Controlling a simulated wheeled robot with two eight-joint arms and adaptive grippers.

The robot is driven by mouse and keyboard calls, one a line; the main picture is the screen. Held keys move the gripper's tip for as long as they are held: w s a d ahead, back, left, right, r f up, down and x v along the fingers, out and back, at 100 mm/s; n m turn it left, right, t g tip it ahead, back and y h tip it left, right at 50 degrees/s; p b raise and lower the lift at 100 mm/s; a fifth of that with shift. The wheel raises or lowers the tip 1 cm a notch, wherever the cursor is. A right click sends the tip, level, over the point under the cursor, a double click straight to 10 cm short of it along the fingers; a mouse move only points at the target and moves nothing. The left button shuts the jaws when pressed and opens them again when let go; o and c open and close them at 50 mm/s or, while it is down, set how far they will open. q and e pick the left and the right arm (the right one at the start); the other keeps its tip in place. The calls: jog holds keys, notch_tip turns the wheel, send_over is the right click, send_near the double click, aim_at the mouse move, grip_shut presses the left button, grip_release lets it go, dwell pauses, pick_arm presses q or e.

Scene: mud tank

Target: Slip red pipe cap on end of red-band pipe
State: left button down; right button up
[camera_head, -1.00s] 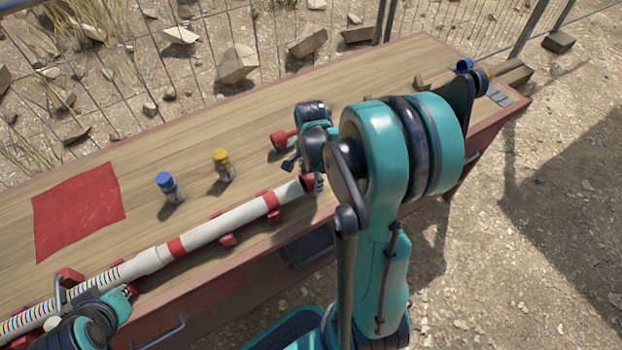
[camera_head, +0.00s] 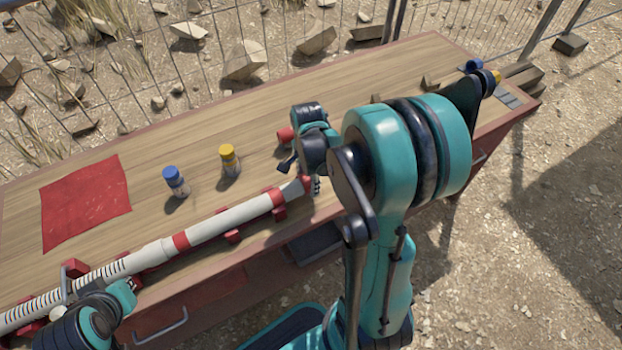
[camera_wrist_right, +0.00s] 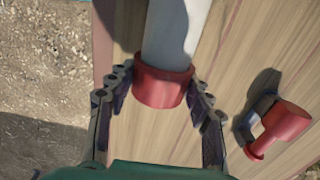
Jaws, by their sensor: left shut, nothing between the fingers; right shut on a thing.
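The white pipe (camera_head: 215,228) with red bands lies lengthwise along the bench in red holders. The red pipe cap (camera_wrist_right: 161,87) sits around the pipe's end in the right wrist view. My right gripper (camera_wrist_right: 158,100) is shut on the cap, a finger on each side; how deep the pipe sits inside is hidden. In the head view the right gripper (camera_head: 314,184) and the cap (camera_head: 306,184) are partly covered by my arm. My left gripper (camera_head: 128,290) is shut and empty beside the striped left part of the pipe; its fingertips are hard to see.
Blue-capped (camera_head: 176,183) and yellow-capped (camera_head: 230,161) bottles stand behind the pipe. A red cloth (camera_head: 85,203) lies at the left. Another red fitting (camera_wrist_right: 282,124) lies right of the cap in the wrist view. The bench's middle back (camera_head: 330,95) is clear.

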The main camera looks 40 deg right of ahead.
jog(key=shift+w+a, duration=0.1)
jog(key=shift+a, duration=0.9)
jog(key=shift+a, duration=0.1)
jog(key=o, duration=1)
notch_tip(320, 180, up, 12)
jog(key=shift+a, duration=0.1)
